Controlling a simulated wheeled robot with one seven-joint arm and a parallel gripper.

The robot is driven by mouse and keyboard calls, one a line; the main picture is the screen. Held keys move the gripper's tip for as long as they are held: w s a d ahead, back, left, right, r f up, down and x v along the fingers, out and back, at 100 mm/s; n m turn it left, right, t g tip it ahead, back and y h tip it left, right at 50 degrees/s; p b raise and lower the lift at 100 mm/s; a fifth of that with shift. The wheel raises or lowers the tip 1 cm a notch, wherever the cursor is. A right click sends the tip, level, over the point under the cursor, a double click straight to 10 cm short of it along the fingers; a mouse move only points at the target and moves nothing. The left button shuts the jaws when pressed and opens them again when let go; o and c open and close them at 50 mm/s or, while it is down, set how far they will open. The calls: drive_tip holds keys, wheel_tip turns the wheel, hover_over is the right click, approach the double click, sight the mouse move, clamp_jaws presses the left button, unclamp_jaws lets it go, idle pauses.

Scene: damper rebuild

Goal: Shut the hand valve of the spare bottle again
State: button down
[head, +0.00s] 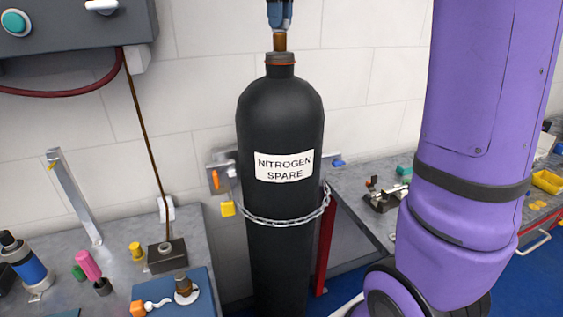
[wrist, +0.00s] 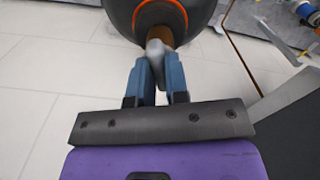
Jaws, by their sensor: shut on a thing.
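The spare bottle (head: 281,115) is a black cylinder labelled "NITROGEN SPARE". It stands upright, with a brass valve (head: 280,42) on its neck. In the wrist view the bottle's dark shoulder (wrist: 121,17) with an orange ring is at the top, with the brass valve stem (wrist: 166,34) below it. My gripper (head: 280,24) is at the valve, at the top edge of the head view. In the wrist view its blue fingers (wrist: 158,64) are closed on a pale grey hand valve knob (wrist: 156,48). The fingers cover part of the knob, so its turn position cannot be told.
A chain (head: 290,220) loops around the bottle in front of the tiled wall. A grey box with a green button (head: 15,22) hangs at upper left. Workbenches with tools stand at left (head: 120,235) and right (head: 350,180). My purple arm fills the right side.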

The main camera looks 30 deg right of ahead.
drive_tip(key=m, duration=0.4)
drive_tip(key=c, duration=1)
unclamp_jaws()
drive_tip(key=shift+r, duration=3.5)
drive_tip(key=s+a+f+n+t, duration=0.1)
drive_tip(key=s+a+f+t, duration=0.1)
drive_tip(key=s+f, duration=0.8)
drive_tip(key=s+a+f+n+t, duration=0.1)
drive_tip(key=s+a+f+t, duration=0.2)
drive_tip(key=s+f, duration=0.8)
drive_tip(key=s+a, duration=0.2)
drive_tip(key=s, duration=0.4)
drive_tip(key=shift+s+a, duration=0.2)
drive_tip(key=shift+s, duration=0.1)
